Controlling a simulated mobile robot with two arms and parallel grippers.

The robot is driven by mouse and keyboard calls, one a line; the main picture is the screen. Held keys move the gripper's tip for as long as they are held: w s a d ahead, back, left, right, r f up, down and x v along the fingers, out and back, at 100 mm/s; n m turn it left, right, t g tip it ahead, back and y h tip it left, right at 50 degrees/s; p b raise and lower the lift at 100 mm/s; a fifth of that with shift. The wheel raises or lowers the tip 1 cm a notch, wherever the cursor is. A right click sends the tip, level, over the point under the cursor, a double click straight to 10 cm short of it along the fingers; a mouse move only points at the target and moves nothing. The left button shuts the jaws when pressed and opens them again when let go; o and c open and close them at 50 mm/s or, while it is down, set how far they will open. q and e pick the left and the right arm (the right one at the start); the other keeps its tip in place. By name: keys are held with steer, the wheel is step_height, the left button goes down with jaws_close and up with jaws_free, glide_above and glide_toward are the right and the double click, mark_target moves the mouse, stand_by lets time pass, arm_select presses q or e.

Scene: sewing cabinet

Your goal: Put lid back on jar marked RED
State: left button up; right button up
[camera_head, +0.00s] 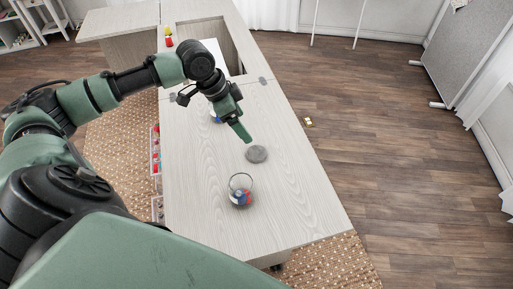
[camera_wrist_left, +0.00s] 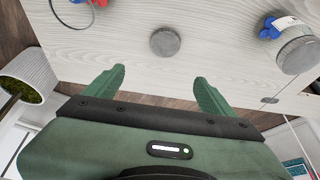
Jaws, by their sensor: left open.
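A grey round lid (camera_head: 257,154) lies flat on the pale wood top; it also shows in the left wrist view (camera_wrist_left: 165,42). An open glass jar (camera_head: 241,195) with red and blue contents stands nearer me; its rim shows in the left wrist view (camera_wrist_left: 49,14). A second jar (camera_wrist_left: 297,52), with a grey lid, pale label and blue contents, is mostly hidden behind my gripper in the head view. I cannot read any marking. My left gripper (camera_wrist_left: 159,76) is open and empty above the top, close to the loose lid (camera_head: 243,136). My right gripper is out of view.
The cabinet top (camera_head: 290,200) is clear around the lid and open jar. At its far part is a recessed opening (camera_head: 205,30), with small red and yellow items (camera_head: 168,38) beside it. A small yellow item (camera_head: 308,122) lies on the floor to the right.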

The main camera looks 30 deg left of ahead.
arm_select(q)
steer(key=b, duration=0.6)
glide_toward(256, 152)
steer(key=shift+s+f, duration=0.25)
steer(key=shift+s, duration=0.15)
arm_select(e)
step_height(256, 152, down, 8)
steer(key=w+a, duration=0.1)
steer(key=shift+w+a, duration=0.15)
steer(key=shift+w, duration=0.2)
arm_select(q)
steer(key=shift+x, duration=1.3)
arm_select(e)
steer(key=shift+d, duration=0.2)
arm_select(q)
steer(key=x, duration=0.5)
steer(key=shift+w+d, duration=0.1)
steer(key=shift+w, duration=0.35)
steer(key=shift+r, duration=0.1)
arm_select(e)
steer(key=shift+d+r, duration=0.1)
arm_select(q)
steer(key=c, duration=1.4)
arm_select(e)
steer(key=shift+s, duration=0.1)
